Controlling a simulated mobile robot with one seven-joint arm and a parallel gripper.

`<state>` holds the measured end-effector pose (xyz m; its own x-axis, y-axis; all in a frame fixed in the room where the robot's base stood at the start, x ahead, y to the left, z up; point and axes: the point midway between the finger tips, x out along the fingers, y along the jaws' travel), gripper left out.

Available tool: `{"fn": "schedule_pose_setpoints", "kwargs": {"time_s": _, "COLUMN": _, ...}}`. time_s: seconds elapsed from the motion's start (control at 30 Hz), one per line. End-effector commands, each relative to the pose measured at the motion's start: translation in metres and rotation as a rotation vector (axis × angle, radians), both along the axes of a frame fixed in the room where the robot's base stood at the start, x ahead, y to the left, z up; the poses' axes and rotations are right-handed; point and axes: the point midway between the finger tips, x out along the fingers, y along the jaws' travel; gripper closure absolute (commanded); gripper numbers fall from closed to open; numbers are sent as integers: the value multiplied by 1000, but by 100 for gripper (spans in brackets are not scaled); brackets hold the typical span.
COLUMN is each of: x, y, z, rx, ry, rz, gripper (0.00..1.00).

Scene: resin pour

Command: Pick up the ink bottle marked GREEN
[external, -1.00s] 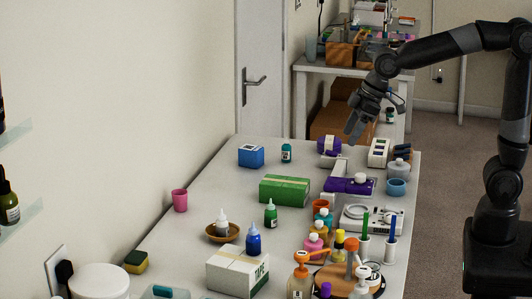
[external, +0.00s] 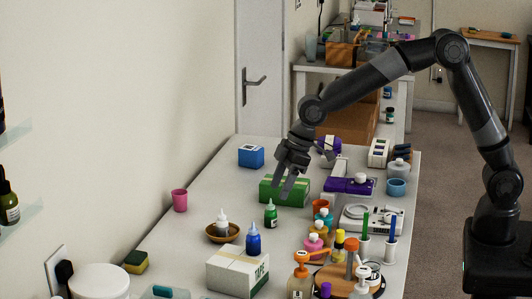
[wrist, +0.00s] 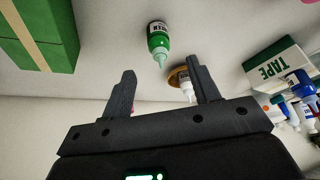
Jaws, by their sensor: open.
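The green ink bottle (external: 270,214) stands upright on the table, in front of the green box. My gripper (external: 283,190) is open and empty, above the table near the green box and a little up and right of the bottle. Its two fingers also show apart in the wrist view (wrist: 165,82), not touching the bottle.
The green box (external: 298,192) stands behind the bottle. A blue bottle (external: 254,239) and a white TAPE box (external: 236,271) are in front. A brown bowl (external: 216,237) holding a white bottle (external: 222,222) is at the left. Several bottles crowd the right. Bare table lies left of the green box.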

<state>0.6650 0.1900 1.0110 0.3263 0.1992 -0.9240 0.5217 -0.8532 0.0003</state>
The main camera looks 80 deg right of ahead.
Motion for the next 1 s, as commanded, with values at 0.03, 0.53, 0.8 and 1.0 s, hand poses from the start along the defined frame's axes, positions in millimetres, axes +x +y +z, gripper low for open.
{"fn": "schedule_pose_setpoints", "kwargs": {"time_s": 0.03, "x": 3, "y": 2, "z": -9, "rx": 0, "ry": 2, "rz": 0, "gripper": 44}}
{"fn": "schedule_pose_setpoints", "kwargs": {"time_s": 0.53, "x": 19, "y": 12, "z": -63, "rx": 0, "ry": 2, "rz": -1, "gripper": 44}}
{"fn": "schedule_pose_setpoints", "kwargs": {"time_s": 0.8, "x": 23, "y": 14, "z": -72, "rx": 0, "ry": -1, "rz": -2, "gripper": 44}}
{"fn": "schedule_pose_setpoints", "kwargs": {"time_s": 1.0, "x": 23, "y": 14, "z": -72, "rx": 1, "ry": 0, "rz": -2, "gripper": 57}}
